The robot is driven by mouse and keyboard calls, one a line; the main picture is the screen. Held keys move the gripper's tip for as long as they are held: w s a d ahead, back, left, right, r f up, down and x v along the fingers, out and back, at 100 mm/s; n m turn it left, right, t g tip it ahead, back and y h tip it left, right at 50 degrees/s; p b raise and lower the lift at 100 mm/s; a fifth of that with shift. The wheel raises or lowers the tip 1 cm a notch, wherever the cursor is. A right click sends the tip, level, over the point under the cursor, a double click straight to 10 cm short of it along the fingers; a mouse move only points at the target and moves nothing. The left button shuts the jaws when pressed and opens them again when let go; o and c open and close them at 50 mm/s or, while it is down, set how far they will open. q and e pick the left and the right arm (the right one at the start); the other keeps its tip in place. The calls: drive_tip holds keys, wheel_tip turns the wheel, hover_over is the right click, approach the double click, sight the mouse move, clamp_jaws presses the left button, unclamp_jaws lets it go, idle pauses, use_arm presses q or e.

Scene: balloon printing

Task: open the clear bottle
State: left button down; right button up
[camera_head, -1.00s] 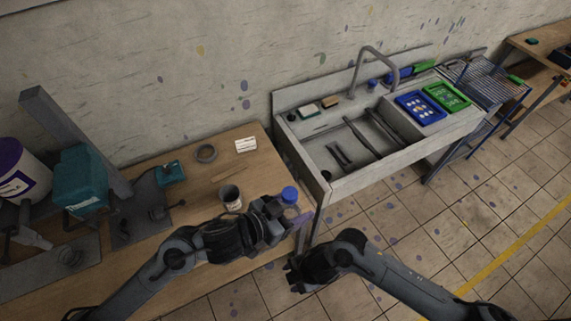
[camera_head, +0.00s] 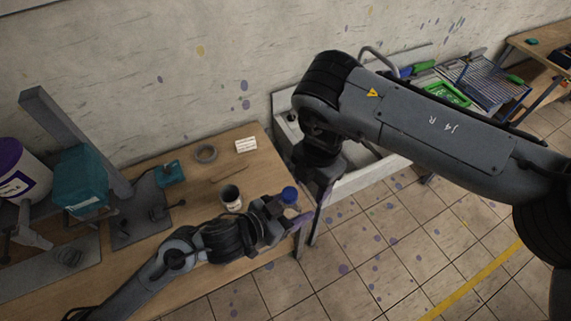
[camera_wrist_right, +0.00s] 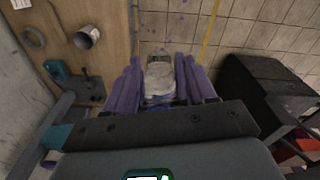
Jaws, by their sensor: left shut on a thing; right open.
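The clear bottle with a blue cap (camera_head: 289,194) is at the table's right edge in the head view. My left gripper (camera_head: 286,215) is shut on the bottle; its fingers are partly hidden. My right gripper (camera_head: 318,190) is beside the bottle, just right of the cap in the head view. In the right wrist view my right gripper (camera_wrist_right: 160,88) is open, with purple fingers on both sides of the clear bottle (camera_wrist_right: 160,72). I cannot tell whether they touch it.
A cup (camera_head: 230,197), a tape ring (camera_head: 205,153) and a white card (camera_head: 246,145) are on the wooden table (camera_head: 200,180). The sink (camera_head: 355,180) is behind my right arm, which hides much of it. Tiled floor is open below right.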

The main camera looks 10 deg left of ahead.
sight(286, 193)
drive_tip(key=shift+n+t+h, duration=0.3)
drive_tip(key=shift+n, duration=0.5)
drive_tip(key=s+a+r, duration=0.1)
drive_tip(key=r, duration=0.2)
drive_tip(key=s+a+r, duration=0.1)
drive_tip(key=a+r, duration=0.1)
drive_tip(key=r, duration=0.1)
drive_tip(key=s+a+r, duration=0.1)
drive_tip(key=s+r, duration=0.1)
drive_tip(key=r, duration=0.1)
drive_tip(key=shift+a+r, duration=0.4)
drive_tip(key=shift+f, duration=3.75)
drive_tip(key=shift+a, duration=0.1)
drive_tip(key=c, duration=1)
drive_tip(key=o, duration=1.1)
